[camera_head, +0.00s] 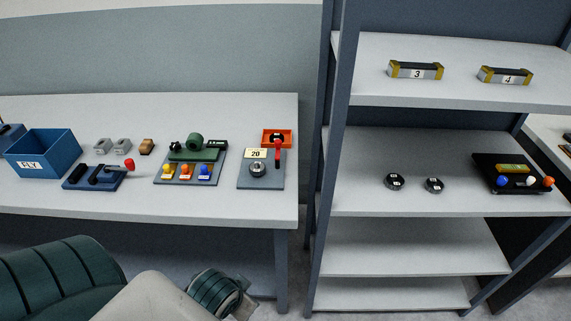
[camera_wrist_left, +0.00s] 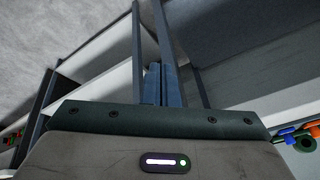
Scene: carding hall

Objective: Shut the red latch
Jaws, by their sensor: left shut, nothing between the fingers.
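A red-handled latch (camera_head: 278,152) stands on a grey plate (camera_head: 270,181) at the right end of the long table. Its red handle points up, beside a round metal part (camera_head: 258,169) and a label reading 20. A second red knob (camera_head: 129,163) tops a lever on a dark blue block (camera_head: 95,178) further left. My left gripper (camera_wrist_left: 161,73) is shut and empty in the left wrist view, with shelf framing behind it. In the head view my left arm is low at the front, below the tabletop, well apart from the latch. My right gripper is not in view.
The table (camera_head: 225,208) also holds a blue FLY bin (camera_head: 45,156), a green device (camera_head: 196,148) with coloured knobs and an orange tray (camera_head: 290,133). A shelf unit (camera_head: 420,202) with numbered bars, pucks and a black box stands right. The table's front strip is clear.

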